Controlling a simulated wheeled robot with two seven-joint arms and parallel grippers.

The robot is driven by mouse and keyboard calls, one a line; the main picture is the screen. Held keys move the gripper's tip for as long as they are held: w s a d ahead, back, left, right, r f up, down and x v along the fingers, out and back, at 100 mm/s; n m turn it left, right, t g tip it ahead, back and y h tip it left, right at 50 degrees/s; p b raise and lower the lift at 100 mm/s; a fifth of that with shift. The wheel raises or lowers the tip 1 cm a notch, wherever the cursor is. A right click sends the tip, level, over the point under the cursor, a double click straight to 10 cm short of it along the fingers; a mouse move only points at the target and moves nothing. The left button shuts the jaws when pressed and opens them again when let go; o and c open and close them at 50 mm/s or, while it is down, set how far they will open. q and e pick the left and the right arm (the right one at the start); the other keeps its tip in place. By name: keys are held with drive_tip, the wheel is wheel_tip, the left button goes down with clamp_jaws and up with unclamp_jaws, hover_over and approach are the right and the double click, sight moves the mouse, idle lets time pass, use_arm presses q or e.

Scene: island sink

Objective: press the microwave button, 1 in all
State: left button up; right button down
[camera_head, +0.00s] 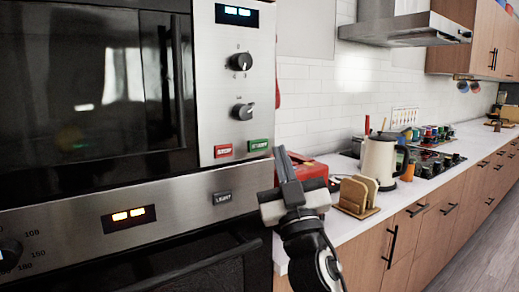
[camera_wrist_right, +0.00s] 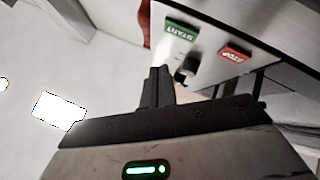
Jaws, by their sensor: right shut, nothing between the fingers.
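The microwave (camera_head: 90,85) is built in at the left, with a steel control panel (camera_head: 225,105). Low on the panel are a green START button (camera_head: 258,145) and, left of it, a red STOP button (camera_head: 223,151). My right gripper (camera_head: 281,153) is shut and empty, its tip just right of the green button in the head view. In the right wrist view, the shut fingers (camera_wrist_right: 158,72) point up toward the panel, with the green button (camera_wrist_right: 181,29) above them and the red button (camera_wrist_right: 235,53) to the right. The fingertips look apart from both buttons. My left gripper is out of view.
Two knobs (camera_head: 241,61) stick out above the buttons. An oven panel (camera_head: 135,205) lies below the microwave. Right of my gripper, a red toaster (camera_head: 308,170), bread slices (camera_head: 358,190) and a cream kettle (camera_head: 380,160) stand on the counter.

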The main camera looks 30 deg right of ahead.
sight(259, 145)
drive_tip(key=shift+w+a+b, duration=0.15)
drive_tip(key=shift+w+b, duration=0.25)
drive_tip(key=shift+w, duration=1.25)
drive_tip(key=shift+w, duration=0.15)
idle(0.7)
drive_tip(key=shift+w, duration=0.3)
